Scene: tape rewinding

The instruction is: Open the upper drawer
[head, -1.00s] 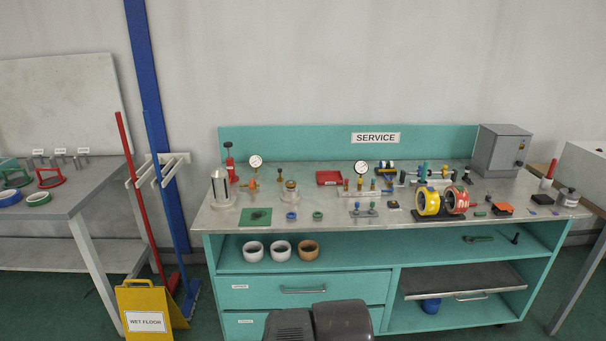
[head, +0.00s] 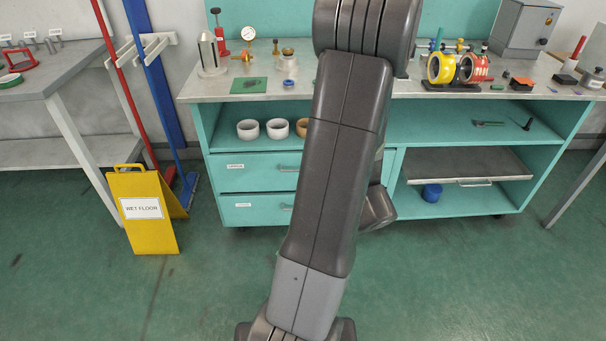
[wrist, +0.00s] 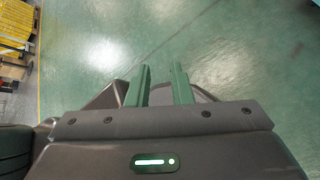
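The upper drawer (head: 255,179) is a teal front with a small white label, at the left of the bench below an open shelf. It looks shut, flush with the frame. Its grey bar handle (head: 289,169) shows at its left end; my arm hides the rest. My gripper (wrist: 160,84) shows in the wrist view with its two green fingers apart and nothing between them. It points over bare green floor, with no drawer in that view. In the head view the gripper is hidden or cannot be made out behind my arm.
A lower drawer (head: 251,211) lies beneath it. A yellow wet-floor sign (head: 146,229) stands to the left, near red and blue poles. The floor (head: 220,285) before the bench is clear at left.

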